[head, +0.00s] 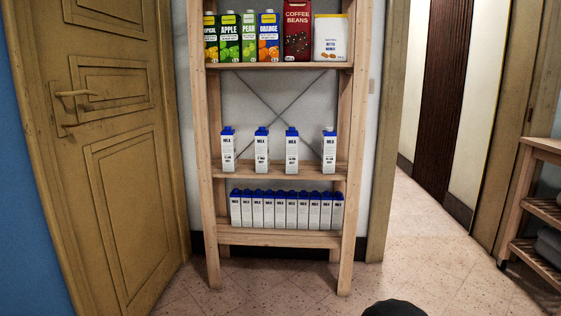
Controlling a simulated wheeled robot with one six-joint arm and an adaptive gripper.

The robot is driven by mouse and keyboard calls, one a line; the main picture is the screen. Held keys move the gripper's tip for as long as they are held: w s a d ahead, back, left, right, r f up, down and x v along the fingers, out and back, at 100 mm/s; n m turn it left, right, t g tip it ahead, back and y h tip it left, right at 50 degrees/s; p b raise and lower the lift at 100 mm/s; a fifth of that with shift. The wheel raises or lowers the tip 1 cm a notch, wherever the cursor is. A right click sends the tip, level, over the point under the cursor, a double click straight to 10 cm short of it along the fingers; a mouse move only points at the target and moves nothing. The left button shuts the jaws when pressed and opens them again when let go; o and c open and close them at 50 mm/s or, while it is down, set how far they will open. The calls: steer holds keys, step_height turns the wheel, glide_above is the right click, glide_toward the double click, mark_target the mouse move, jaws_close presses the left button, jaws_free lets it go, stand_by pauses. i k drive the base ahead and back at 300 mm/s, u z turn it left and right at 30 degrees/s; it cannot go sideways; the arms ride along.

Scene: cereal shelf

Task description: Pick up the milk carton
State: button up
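White milk cartons with blue tops stand upright on a wooden shelf unit (281,170). On its middle shelf are a far-left carton (228,152), a second carton (262,151), a third carton (292,150) and a far-right carton (329,153), with gaps between them. A tight row of several more milk cartons (282,211) fills the lower shelf. My gripper is not clearly in view. A dark rounded shape at the bottom edge, right of the middle, cannot be made out, and it touches no carton.
The upper shelf holds several juice cartons (229,38), a red coffee beans pack (297,31) and a white pack (330,38). A wooden door (115,130) is at left. A wooden rack (540,205) stands at right. The tiled floor (260,285) before the shelf is clear.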

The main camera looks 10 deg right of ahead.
mark_target(228, 135)
steer(key=z, duration=0.35)
steer(key=i, duration=2)
steer(key=u, duration=0.2)
